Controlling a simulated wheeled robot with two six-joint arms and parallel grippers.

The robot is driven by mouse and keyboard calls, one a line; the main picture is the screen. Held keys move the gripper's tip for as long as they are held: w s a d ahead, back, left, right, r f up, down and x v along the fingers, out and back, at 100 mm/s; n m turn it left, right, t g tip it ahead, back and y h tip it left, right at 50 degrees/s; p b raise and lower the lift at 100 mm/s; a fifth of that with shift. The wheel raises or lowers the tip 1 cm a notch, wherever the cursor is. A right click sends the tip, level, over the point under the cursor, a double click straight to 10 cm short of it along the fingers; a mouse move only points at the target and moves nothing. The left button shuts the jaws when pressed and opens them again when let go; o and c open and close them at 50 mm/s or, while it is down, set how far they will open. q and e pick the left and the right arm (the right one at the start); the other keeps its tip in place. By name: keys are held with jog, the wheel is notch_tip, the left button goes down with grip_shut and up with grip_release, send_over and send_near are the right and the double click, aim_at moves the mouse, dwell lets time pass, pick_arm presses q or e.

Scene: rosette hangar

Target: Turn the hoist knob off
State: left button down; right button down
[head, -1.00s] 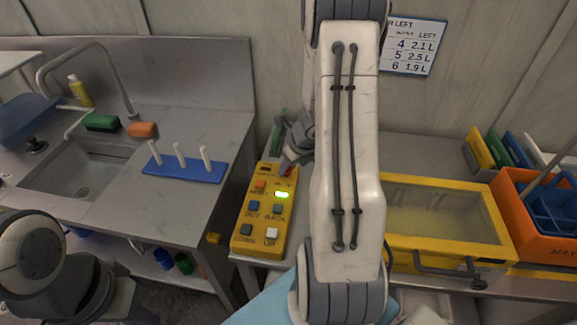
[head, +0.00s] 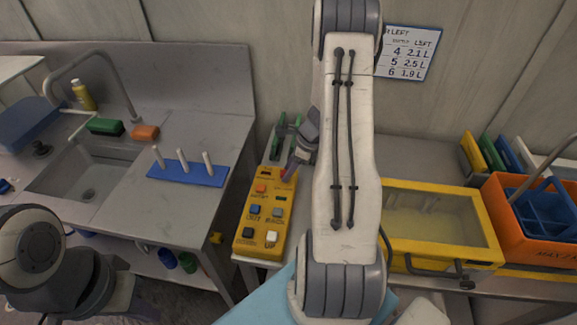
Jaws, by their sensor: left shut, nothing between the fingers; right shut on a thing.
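The yellow hoist control box (head: 246,245) lies on the steel bench, with several labelled push buttons. Its small indicator window (head: 281,198) is dark. My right gripper (head: 292,168) is at the far end of the box, shut on the hoist knob, which is mostly hidden by the fingers; a reddish bit shows at their tips. My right arm covers the middle of the view. Part of my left arm shows at the lower left, but its gripper is not visible.
Left are a sink (head: 85,179) and a blue peg rack (head: 188,174). Right of my arm are a yellow-framed clear-lidded box (head: 487,230) and an orange crate (head: 520,238). Green clips (head: 279,135) lie behind the control box. A gap separates the two benches.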

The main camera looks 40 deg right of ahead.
jog(key=shift+w+d+n+g+y+p, duration=0.15)
jog(key=shift+n+g+p, duration=0.2)
jog(key=shift+n, duration=0.6)
jog(key=shift+n+g+y+p, duration=0.15)
jog(key=shift+n+g+p, duration=0.15)
jog(key=shift+n, duration=0.65)
jog(key=shift+c, duration=2.1)
grip_release()
jog(key=shift+r, duration=0.1)
jog(key=b+v, duration=0.2)
jog(key=v, duration=0.8)
jog(key=shift+d+r, duration=0.1)
jog(key=shift+d, duration=0.05)
